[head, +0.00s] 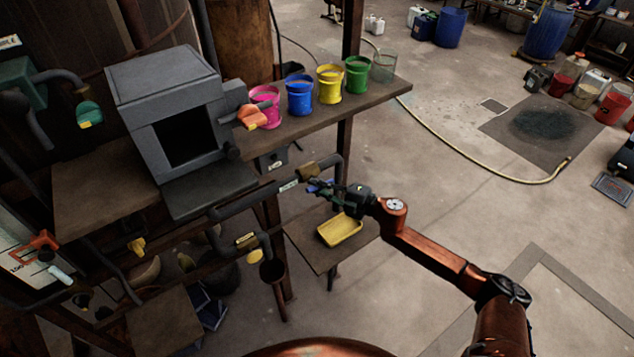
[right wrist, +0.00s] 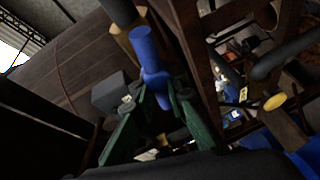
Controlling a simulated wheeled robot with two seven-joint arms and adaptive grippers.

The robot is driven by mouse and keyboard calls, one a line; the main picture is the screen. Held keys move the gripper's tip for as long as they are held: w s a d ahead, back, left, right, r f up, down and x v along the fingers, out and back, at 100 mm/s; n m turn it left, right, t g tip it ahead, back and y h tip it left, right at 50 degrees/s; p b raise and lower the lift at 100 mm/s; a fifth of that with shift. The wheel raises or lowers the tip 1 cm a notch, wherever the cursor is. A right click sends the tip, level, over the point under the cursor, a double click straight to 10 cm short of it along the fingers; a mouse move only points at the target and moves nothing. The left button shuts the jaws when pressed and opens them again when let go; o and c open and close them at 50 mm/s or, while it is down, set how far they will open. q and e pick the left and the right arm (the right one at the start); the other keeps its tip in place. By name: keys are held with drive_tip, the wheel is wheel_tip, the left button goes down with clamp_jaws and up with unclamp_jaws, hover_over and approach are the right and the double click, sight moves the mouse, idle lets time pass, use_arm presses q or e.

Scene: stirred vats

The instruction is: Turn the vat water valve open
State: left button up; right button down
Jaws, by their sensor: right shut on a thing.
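The blue valve handle (head: 317,185) sits on the dark pipe (head: 262,196), by a brass fitting (head: 308,171) and a small pale label (head: 289,186). My right gripper (head: 334,189) reaches it from the right, in front of the bench. In the right wrist view the blue handle (right wrist: 144,50) runs down between the green fingers of my right gripper (right wrist: 160,92), which are shut on it. The lower end of the handle is partly hidden by the fingers. My left gripper is not in view.
A yellow tray (head: 340,229) lies on a low shelf beneath my right gripper. Pink (head: 265,109), blue (head: 299,98), yellow (head: 329,85) and green (head: 357,77) buckets line the bench. A grey box (head: 165,90) stands left of them.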

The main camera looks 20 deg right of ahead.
drive_tip(key=shift+f+n+h+p, duration=0.2)
drive_tip(key=shift+n+h+p, duration=0.1)
drive_tip(key=shift+n+p, duration=0.5)
drive_tip(key=c, duration=1.9)
unclamp_jaws()
drive_tip(key=v, duration=1.2)
drive_tip(key=shift+r, duration=0.2)
